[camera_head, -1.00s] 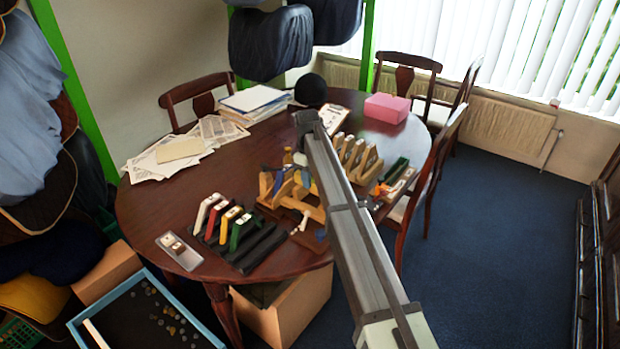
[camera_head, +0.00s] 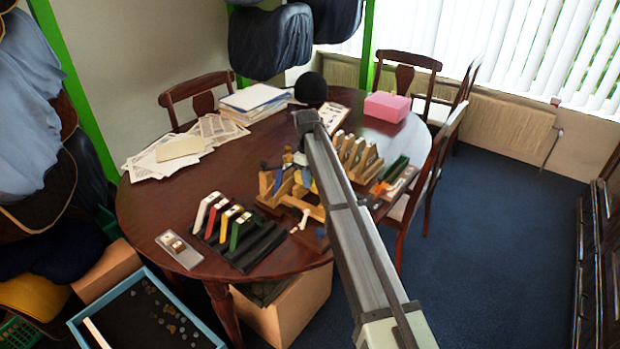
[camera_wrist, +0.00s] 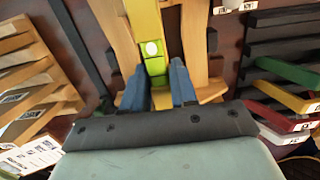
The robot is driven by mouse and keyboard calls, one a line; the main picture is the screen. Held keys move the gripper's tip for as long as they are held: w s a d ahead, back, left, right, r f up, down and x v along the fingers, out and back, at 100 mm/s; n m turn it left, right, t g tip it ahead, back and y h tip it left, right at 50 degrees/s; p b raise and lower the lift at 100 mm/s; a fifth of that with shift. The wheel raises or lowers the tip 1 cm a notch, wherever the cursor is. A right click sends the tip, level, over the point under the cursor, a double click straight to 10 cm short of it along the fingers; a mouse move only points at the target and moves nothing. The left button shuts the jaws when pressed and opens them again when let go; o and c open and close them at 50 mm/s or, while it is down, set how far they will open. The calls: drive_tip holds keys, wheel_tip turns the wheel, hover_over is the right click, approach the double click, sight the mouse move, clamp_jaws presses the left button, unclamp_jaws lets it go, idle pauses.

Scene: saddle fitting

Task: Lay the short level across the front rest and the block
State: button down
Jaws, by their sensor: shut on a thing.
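In the wrist view my gripper (camera_wrist: 157,72) has its two blue fingers shut on a yellow level (camera_wrist: 144,22) with a green part and a round white spot. The level runs away from the fingers toward the top of the picture, along the middle of a light wooden stand (camera_wrist: 197,45). Wood shows on both sides of it. I cannot tell whether the level touches a rest or the block. In the head view the wooden stand (camera_head: 270,193) is on the table, and my arm hides much of the gripper and level.
A black rack (camera_head: 257,250) with white, red, yellow and green levels stands left of the stand. A slotted wooden rack (camera_head: 372,166) stands to its right. A grey case (camera_head: 180,250) lies near the table's edge. Papers (camera_head: 165,157) and a pink box (camera_head: 387,107) lie farther back.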

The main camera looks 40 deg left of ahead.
drive_tip(key=shift+c, duration=2.1)
unclamp_jaws()
drive_tip(key=shift+r, duration=0.1)
drive_tip(key=shift+r, duration=2.45)
drive_tip(key=shift+r, duration=0.1)
drive_tip(key=shift+r, duration=1.4)
